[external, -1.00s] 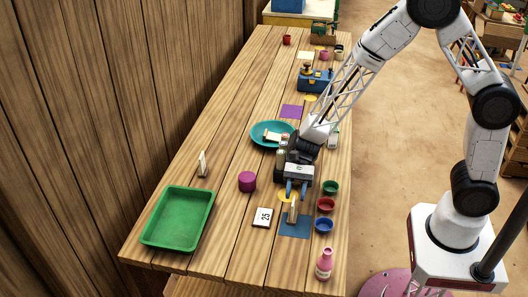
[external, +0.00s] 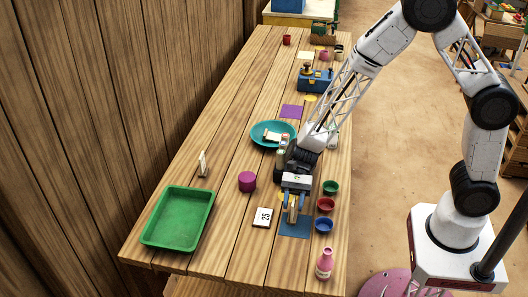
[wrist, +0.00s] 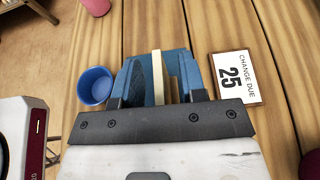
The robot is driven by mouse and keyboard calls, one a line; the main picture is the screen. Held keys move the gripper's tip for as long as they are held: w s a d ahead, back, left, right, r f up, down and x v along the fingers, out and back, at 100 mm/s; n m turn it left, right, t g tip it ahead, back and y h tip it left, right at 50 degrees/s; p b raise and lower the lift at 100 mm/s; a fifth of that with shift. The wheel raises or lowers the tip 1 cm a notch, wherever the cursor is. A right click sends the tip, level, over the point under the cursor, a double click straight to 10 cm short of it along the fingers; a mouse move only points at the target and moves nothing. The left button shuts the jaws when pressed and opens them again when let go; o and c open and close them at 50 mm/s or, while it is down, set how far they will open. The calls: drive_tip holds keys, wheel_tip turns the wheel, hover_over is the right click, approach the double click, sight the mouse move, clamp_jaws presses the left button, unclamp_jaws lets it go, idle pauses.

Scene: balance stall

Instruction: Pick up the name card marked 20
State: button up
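A small card (external: 293,213) stands upright on the blue mat (external: 296,231) at the table's near right. In the wrist view this card (wrist: 158,75) shows as a thin pale edge with a tan foot beside it, so its number is hidden. My gripper (external: 294,207) is lowered over it, and its open blue fingers stand on either side of the card, with gaps visible in the wrist view (wrist: 164,78). A card marked 25, "CHANGE DUE" (wrist: 234,77), lies flat to the right of the mat in the wrist view. No card reading 20 is legible.
Red (external: 326,205), green (external: 330,187) and blue (external: 323,225) bowls stand close right of my gripper. A magenta cylinder (external: 247,181), a green tray (external: 153,234) and another standing card (external: 202,163) are to the left. A pink bottle (external: 324,264) stands near the front edge.

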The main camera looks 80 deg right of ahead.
clamp_jaws()
drive_tip(key=shift+r, duration=0.2)
drive_tip(key=shift+r, duration=0.8)
drive_tip(key=shift+s+r, duration=0.1)
drive_tip(key=shift+r, duration=0.8)
drive_tip(key=s+d+r, duration=0.1)
drive_tip(key=s+d, duration=0.2)
drive_tip(key=s, duration=1.2)
drive_tip(key=shift+s+d+r, duration=0.15)
drive_tip(key=shift+s, duration=0.1)
